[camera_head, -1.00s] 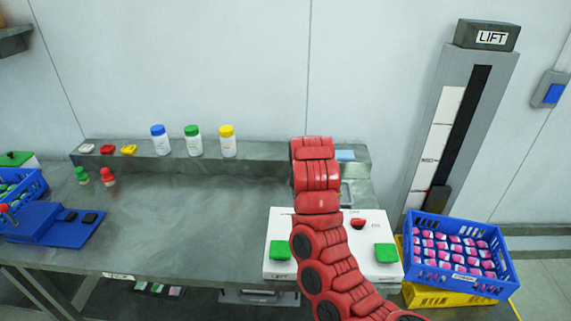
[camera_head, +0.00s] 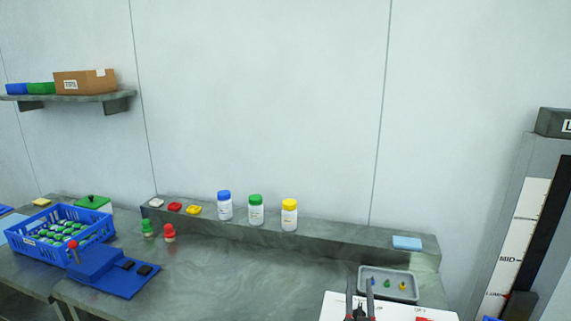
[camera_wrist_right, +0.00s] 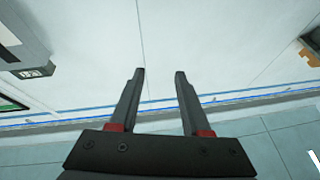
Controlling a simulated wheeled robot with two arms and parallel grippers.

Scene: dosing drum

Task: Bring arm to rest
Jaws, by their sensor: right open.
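My right gripper (camera_head: 359,288) shows at the bottom edge of the head view, its two dark fingers pointing up in front of the white control panel (camera_head: 395,308). In the right wrist view the gripper (camera_wrist_right: 160,74) is open, with nothing between its fingers. My right arm's links are out of the head view. My left gripper is not in view.
A grey tray (camera_head: 400,284) with small coloured pieces lies just behind the panel. Blue-, green- and yellow-capped bottles (camera_head: 255,211) stand on the ledge. A blue crate (camera_head: 92,222) is at left. The table's middle (camera_head: 240,275) is clear. The lift column (camera_head: 545,225) stands at right.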

